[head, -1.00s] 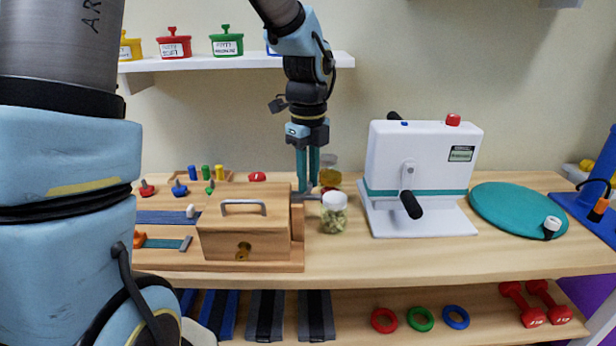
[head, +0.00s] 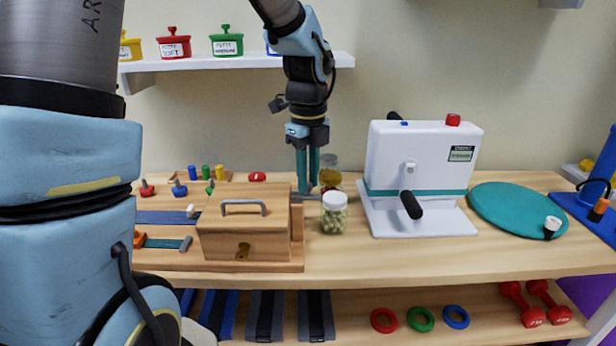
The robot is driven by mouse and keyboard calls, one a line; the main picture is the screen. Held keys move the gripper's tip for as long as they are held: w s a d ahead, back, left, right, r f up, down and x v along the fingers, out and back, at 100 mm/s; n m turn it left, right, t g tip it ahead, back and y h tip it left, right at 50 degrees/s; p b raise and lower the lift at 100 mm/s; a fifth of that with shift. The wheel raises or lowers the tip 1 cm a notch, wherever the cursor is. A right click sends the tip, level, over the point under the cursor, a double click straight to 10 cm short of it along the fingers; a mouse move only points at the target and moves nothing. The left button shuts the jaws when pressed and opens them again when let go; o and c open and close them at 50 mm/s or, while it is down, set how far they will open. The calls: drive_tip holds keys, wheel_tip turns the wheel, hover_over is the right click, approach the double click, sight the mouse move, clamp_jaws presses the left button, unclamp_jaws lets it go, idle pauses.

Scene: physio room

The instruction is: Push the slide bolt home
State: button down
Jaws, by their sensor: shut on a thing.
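The slide bolt (head: 311,197) is a grey metal bar at the right side of a wooden box (head: 224,232). It sticks out to the right, behind the white lid of a jar. My gripper (head: 307,187) points straight down at the bolt, its two teal fingers close together and shut on it. The exact contact at the fingertips is small and partly hidden.
A white-lidded jar (head: 334,218) stands just in front of the bolt, close to my fingers. Another jar (head: 329,171) is behind. A white crank machine (head: 417,165) stands to the right, beside a teal disc (head: 516,209). Small coloured pegs (head: 205,172) stand behind the box.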

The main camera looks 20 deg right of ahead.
sight(293, 195)
drive_tip(key=a, duration=0.1)
drive_tip(key=a+p, duration=0.1)
drive_tip(key=a, duration=0.1)
drive_tip(key=shift+w+r+p, duration=0.15)
drive_tip(key=shift+w+p, duration=0.15)
drive_tip(key=shift+w, duration=0.1)
drive_tip(key=shift+a+f, duration=0.1)
drive_tip(key=shift+f, duration=0.1)
drive_tip(key=c, duration=0.7)
unclamp_jaws()
drive_tip(key=shift+w, duration=0.1)
drive_tip(key=shift+c, duration=0.2)
drive_tip(key=shift+r, duration=0.15)
wheel_tip(293, 195, up, 11)
drive_tip(key=b, duration=0.1)
drive_tip(key=shift+f, duration=0.2)
